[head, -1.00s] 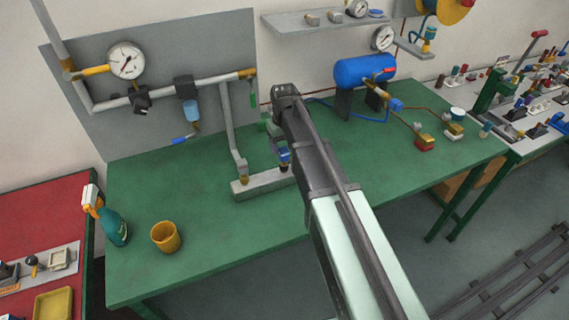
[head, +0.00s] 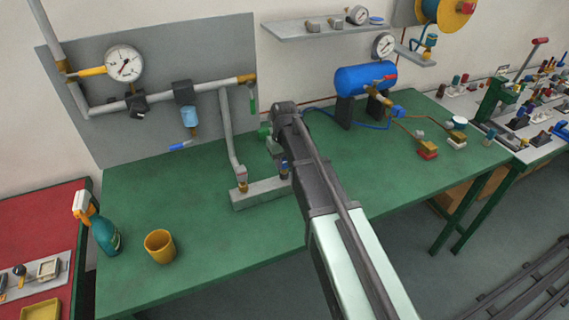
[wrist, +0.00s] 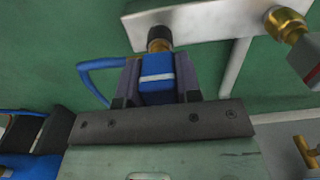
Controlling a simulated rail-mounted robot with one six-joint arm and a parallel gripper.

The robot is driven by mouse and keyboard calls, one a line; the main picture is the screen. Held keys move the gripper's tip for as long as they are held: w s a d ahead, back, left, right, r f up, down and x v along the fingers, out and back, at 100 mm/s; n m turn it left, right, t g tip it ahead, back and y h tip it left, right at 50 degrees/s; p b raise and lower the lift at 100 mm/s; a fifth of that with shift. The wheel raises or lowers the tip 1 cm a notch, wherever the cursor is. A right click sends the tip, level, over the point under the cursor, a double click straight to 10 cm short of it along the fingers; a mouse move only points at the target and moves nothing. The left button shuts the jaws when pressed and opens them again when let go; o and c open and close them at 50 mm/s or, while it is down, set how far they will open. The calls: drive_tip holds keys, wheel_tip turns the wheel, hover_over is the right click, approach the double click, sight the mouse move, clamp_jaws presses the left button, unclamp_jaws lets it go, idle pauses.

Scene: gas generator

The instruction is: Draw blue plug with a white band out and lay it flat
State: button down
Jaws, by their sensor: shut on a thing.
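The blue plug with a white band (wrist: 157,72) sits between the two dark fingers of my gripper (wrist: 158,84) in the wrist view. My gripper is shut on it. A brass fitting with a black ring (wrist: 160,38) on the pale metal block (wrist: 200,20) lies right at the plug's tip. I cannot tell whether the plug is still seated in it. A blue hose (wrist: 88,72) loops beside the plug. In the head view the plug (head: 284,168) shows small near the right end of the block (head: 262,196), partly hidden by my arm.
A grey pipe (head: 230,130) rises from the block's other fitting, close to my gripper. A blue tank (head: 366,78) stands behind to the right. The green bench (head: 215,235) is clear in front of the block, with a yellow cup (head: 160,246) and spray bottle (head: 103,232) at left.

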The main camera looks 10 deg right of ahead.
drive_tip(key=shift+r+p, duration=2.5)
wheel_tip(320, 180, up, 3)
drive_tip(key=p, duration=0.3)
drive_tip(key=shift+r, duration=0.1)
